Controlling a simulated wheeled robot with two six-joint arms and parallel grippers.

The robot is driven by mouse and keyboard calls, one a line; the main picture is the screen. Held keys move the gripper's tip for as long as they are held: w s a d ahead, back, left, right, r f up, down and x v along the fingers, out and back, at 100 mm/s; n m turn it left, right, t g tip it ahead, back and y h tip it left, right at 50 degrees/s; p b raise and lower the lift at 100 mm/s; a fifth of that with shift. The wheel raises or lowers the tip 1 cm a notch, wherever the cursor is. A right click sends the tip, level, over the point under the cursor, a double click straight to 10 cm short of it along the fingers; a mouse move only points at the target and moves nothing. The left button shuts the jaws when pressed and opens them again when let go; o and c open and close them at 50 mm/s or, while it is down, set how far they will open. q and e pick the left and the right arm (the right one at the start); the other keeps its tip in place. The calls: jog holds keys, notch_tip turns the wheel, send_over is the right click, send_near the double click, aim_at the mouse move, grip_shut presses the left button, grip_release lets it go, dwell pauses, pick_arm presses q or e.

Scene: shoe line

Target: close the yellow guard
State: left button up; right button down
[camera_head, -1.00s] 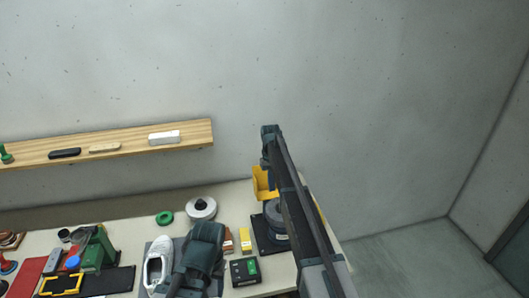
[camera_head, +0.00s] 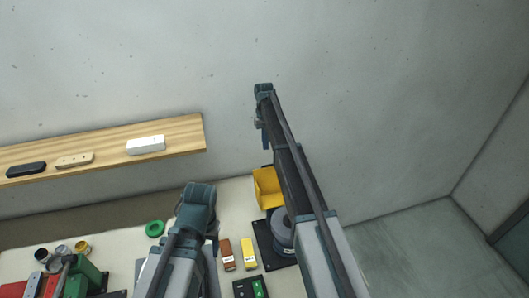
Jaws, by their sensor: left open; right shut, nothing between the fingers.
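The yellow guard (camera_head: 267,187) stands raised at the back of a dark machine base (camera_head: 262,238), behind a round grey wheel unit (camera_head: 281,226). My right arm crosses in front and hides the right part of both. My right gripper (camera_head: 265,138) is shut and empty, at the far end of that arm, above the guard in the picture and apart from it. My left gripper (camera_head: 199,200) is open, left of the guard over the bench; its fingers are mostly hidden by its own arm.
Brown (camera_head: 227,254) and yellow (camera_head: 248,253) blocks and a green-buttoned control box (camera_head: 249,288) lie left of the machine. A green ring (camera_head: 155,228) and small pots (camera_head: 62,250) are further left. A wooden shelf (camera_head: 105,145) hangs on the wall. Bare floor (camera_head: 425,250) is at right.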

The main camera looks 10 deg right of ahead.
notch_tip(320, 180, down, 10)
jog(key=b, duration=1)
pick_arm(q)
notch_tip(320, 180, down, 7)
jog(key=p, duration=0.3)
jog(key=shift+w, duration=0.45)
pick_arm(e)
jog(key=s+r, duration=0.3)
jog(key=shift+s+r, duration=0.1)
jog(key=shift+s, duration=0.15)
pick_arm(q)
jog(key=shift+r, duration=0.15)
